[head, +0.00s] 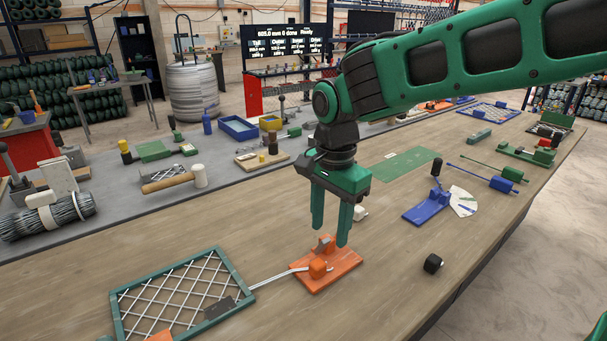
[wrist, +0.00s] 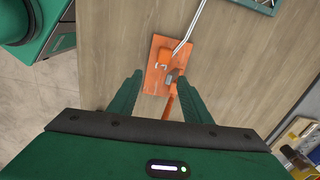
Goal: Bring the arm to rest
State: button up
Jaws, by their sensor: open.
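My green gripper (head: 331,220) hangs fingers-down above the wooden bench, just over and slightly behind an orange clamp-like fixture (head: 340,272). Its two fingers are apart with nothing between them. In the wrist view my gripper (wrist: 161,80) also shows two spread green fingers, with the orange fixture (wrist: 157,52) beyond them. The fingertips look apart from the fixture, but the exact height is hard to tell. My arm reaches in from the upper right.
A teal frame with wire mesh (head: 251,283) lies at the front left; a wire runs from it to the fixture. A mallet (head: 199,176) lies behind left.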

jog(key=s+d+f+n+t, duration=0.15)
jog(key=d+n, duration=0.35)
jog(key=d, duration=0.6)
jog(key=s+d+f+n+t, duration=0.1)
jog(key=s+d+n+t, duration=0.3)
jog(key=d, duration=0.7)
jog(key=s+d+m+g, duration=0.2)
jog(key=s+d, duration=0.3)
jog(key=s, duration=0.3)
jog(key=s+d+f+m+g, duration=0.1)
jog(key=s+d+m+g, duration=0.2)
jog(key=s+d, duration=0.3)
jog(key=shift+s+f+g, duration=0.25)
jog(key=shift+s+g, duration=0.3)
jog(key=shift+s, duration=0.3)
jog(key=shift+w+f, duration=0.25)
jog(key=shift+w, duration=0.35)
